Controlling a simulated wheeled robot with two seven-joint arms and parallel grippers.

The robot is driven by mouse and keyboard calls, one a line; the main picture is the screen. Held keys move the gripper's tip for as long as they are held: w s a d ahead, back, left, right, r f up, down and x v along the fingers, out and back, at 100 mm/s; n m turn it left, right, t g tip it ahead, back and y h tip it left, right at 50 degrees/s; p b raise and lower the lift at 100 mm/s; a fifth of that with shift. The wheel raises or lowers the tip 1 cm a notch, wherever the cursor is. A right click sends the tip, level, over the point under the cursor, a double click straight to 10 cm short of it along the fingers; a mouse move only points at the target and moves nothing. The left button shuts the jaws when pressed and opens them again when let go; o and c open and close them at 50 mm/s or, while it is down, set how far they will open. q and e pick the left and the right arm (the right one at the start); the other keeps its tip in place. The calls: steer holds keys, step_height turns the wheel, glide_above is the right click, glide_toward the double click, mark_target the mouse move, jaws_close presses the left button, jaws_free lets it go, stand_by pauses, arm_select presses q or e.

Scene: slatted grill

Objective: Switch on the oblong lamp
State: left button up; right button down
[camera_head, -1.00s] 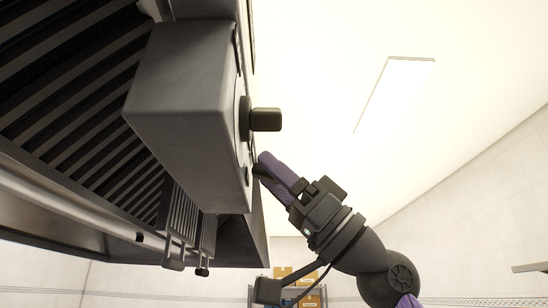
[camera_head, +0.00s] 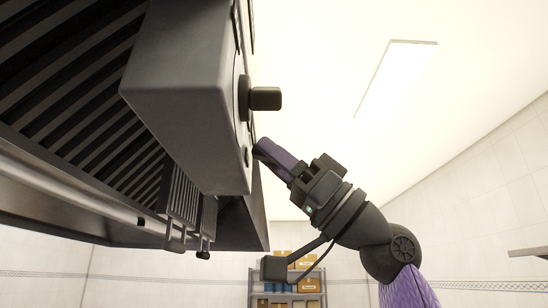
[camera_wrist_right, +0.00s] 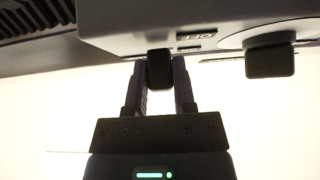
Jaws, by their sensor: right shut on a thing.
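My right gripper (camera_head: 257,148) reaches up from the lower right to the front face of a grey control box (camera_head: 185,90). In the right wrist view its two purple fingers (camera_wrist_right: 160,64) are on either side of a small black knob (camera_wrist_right: 159,74) and shut on it. Upside-down lettering (camera_wrist_right: 196,37) that seems to read OFF is beside the knob. The fingers hide this knob in the head view. An oblong pale panel (camera_head: 397,80) is on the bright ceiling; I cannot tell if it is the lamp. My left gripper is out of view.
A larger black knob (camera_head: 265,98) sticks out of the same box, apart from my fingers; it also shows in the right wrist view (camera_wrist_right: 269,61). Dark slats (camera_head: 60,75) and a metal rail (camera_head: 70,200) are at left. A shelf with boxes (camera_head: 297,284) stands far below.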

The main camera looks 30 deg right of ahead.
steer(key=g+h, duration=0.1)
steer(key=r+g+h, duration=0.1)
steer(key=shift+s+d+h, duration=0.1)
steer(key=shift+h, duration=0.3)
steer(key=shift+r+g+h, duration=0.35)
steer(key=shift+g+h, duration=0.45)
steer(key=shift+h, duration=0.3)
steer(key=shift+c, duration=2.2)
jaws_free()
steer(key=shift+h, duration=0.3)
steer(key=v, duration=0.9)
steer(key=shift+s+d, duration=0.15)
steer(key=shift+d, duration=0.1)
